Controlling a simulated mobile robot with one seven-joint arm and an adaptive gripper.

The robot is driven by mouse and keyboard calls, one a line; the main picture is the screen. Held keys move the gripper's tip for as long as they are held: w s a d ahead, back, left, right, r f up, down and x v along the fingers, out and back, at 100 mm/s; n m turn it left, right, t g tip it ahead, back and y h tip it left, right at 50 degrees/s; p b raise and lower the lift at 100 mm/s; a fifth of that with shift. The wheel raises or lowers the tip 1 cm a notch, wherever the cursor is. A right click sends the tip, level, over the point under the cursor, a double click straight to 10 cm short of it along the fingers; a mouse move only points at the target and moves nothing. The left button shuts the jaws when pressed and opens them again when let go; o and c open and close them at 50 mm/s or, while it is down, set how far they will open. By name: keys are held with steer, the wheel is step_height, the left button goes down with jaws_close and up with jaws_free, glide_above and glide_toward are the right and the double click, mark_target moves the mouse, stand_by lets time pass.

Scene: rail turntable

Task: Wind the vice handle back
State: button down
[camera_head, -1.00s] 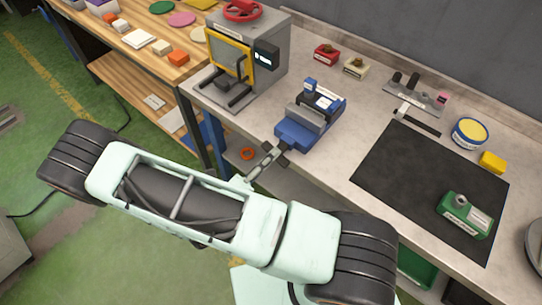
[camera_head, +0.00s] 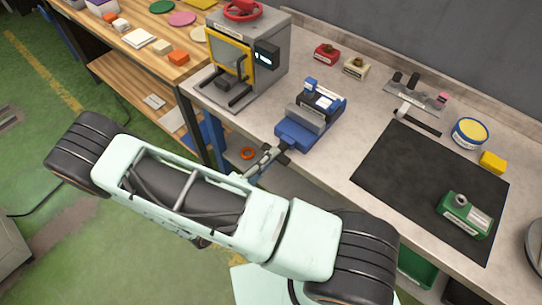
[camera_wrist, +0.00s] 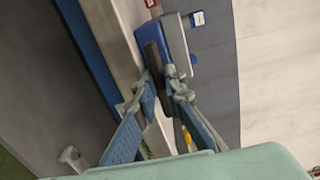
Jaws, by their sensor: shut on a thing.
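The blue vice (camera_head: 304,128) stands at the front edge of the grey bench. My gripper (camera_head: 274,157) is at its front end, on the side facing me. In the wrist view, the fingers of my gripper (camera_wrist: 163,80) are closed in on a dark bar, the vice handle (camera_wrist: 153,58), beside the blue vice body (camera_wrist: 176,45). The fingers hide part of the handle, so its exact angle is hard to tell. In the head view the handle is mostly hidden by the gripper.
A grey machine with a yellow frame (camera_head: 229,50) stands left of the vice. A black mat (camera_head: 415,180) with a green device (camera_head: 465,214) lies to the right. An orange ring (camera_head: 247,153) is below the bench edge, left of my gripper.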

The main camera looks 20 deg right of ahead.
steer(key=c, duration=2)
jaws_free()
steer(key=v, duration=1.2)
